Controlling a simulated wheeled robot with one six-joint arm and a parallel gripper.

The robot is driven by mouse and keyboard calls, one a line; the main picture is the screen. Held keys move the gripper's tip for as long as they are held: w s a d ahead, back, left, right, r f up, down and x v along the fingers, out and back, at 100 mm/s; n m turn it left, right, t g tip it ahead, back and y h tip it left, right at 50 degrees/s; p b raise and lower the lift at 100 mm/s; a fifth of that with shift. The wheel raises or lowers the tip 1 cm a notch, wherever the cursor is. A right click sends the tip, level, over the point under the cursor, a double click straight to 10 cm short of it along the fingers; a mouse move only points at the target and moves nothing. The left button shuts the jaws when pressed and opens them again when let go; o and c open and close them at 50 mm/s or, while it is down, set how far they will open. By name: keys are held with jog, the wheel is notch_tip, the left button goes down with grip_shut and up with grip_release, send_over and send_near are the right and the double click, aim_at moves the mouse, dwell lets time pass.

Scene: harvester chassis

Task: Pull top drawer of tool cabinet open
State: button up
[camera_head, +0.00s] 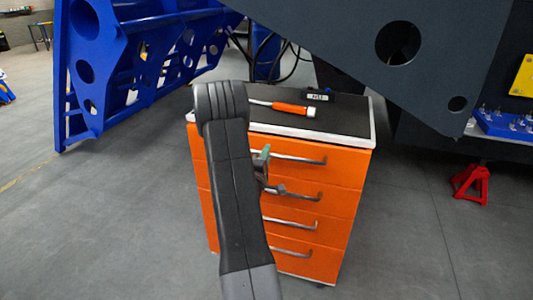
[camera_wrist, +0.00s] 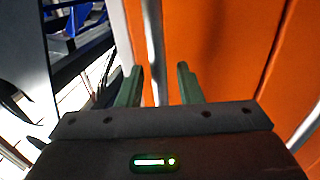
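The orange tool cabinet (camera_head: 338,215) stands ahead with several stacked drawers, each with a metal bar handle. The top drawer (camera_head: 345,165) looks flush with the front, and its handle (camera_head: 305,159) shows to the right of my arm. My gripper (camera_head: 263,158) is at the left part of this handle, partly hidden by my arm. In the wrist view, my gripper (camera_wrist: 160,82) has its two green fingers apart, with the handle bar (camera_wrist: 153,50) running between them. Gaps show between the bar and both fingers.
A blue frame (camera_head: 90,80) stands at left, and a dark chassis panel (camera_head: 430,60) overhangs at right. A red jack stand (camera_head: 470,183) is on the floor.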

jog(key=shift+w+d, duration=0.2)
jog(key=shift+w, duration=0.15)
grip_shut()
